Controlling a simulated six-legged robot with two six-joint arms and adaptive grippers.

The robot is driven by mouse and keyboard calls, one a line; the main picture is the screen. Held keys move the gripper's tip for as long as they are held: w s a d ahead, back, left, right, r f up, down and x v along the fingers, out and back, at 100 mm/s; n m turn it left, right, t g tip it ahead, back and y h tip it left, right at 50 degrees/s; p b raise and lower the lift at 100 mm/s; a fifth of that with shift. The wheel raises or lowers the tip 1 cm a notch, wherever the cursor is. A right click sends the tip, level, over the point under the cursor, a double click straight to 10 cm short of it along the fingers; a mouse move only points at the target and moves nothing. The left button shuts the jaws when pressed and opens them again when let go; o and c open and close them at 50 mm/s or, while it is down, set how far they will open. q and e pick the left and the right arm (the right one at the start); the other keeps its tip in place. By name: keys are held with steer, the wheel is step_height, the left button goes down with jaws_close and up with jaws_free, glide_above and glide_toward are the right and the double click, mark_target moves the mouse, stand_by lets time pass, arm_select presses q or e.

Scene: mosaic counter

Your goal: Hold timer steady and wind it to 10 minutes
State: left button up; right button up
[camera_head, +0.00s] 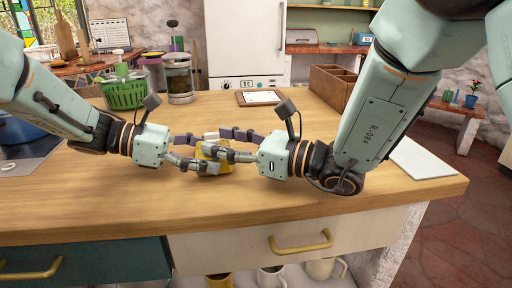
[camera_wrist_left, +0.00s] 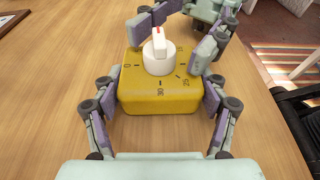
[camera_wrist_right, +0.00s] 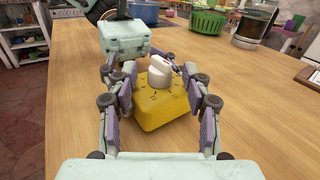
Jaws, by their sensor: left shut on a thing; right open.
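The yellow timer (camera_head: 224,169) stands on the wooden counter between my two grippers. Its white knob (camera_wrist_left: 158,62) carries a raised grip with a red mark, on the side away from my left wrist camera. Printed dial numbers, including 0, 25 and 30, show around the knob. My left gripper (camera_wrist_left: 163,98) is shut on the timer's body, one finger on each side. My right gripper (camera_wrist_right: 158,85) is open, its fingers spread on either side of the timer and knob from the opposite side. In the head view, the overlapping fingers hide most of the timer.
A wooden box (camera_head: 330,85) is at the back right, and a white sheet (camera_head: 424,158) lies at the right end. The counter in front is clear.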

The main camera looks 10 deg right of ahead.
steer(key=shift+v, duration=4.65)
steer(key=shift+w, duration=0.1)
steer(key=shift+w+d+n+g+y, duration=0.15)
steer(key=shift+w+n+g+y, duration=0.15)
steer(key=shift+w+g+y, duration=0.15)
steer(key=shift+x, duration=5.95)
steer(key=shift+s+f, duration=0.1)
steer(key=shift+c, duration=0.5)
jaws_close()
